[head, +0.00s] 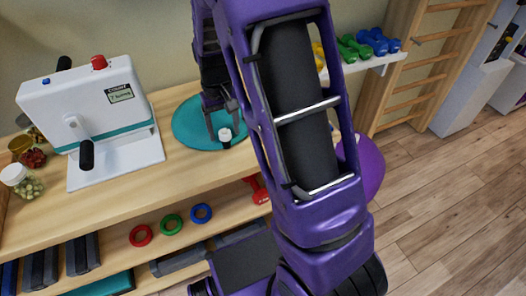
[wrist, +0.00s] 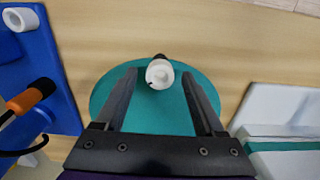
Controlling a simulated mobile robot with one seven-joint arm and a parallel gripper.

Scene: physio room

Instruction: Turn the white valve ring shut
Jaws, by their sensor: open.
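A small white ring (wrist: 160,73) with a dark part behind it stands over a round teal disc (wrist: 120,85) on the wooden bench top. In the head view the white ring (head: 225,133) shows near the front of the teal disc (head: 190,128). My gripper (wrist: 160,78) is open, with one finger left and one finger right of the ring in the wrist view. I see gaps between the ring and both fingers. In the head view my gripper (head: 222,118) is just above the disc, and my arm hides part of it.
A white device (head: 85,115) with a counter and black handles stands left on the bench. The wrist view shows a blue panel (wrist: 60,75) at left, with an orange-handled tool (wrist: 30,98) and another white ring (wrist: 20,19). Jars (head: 20,180) stand far left.

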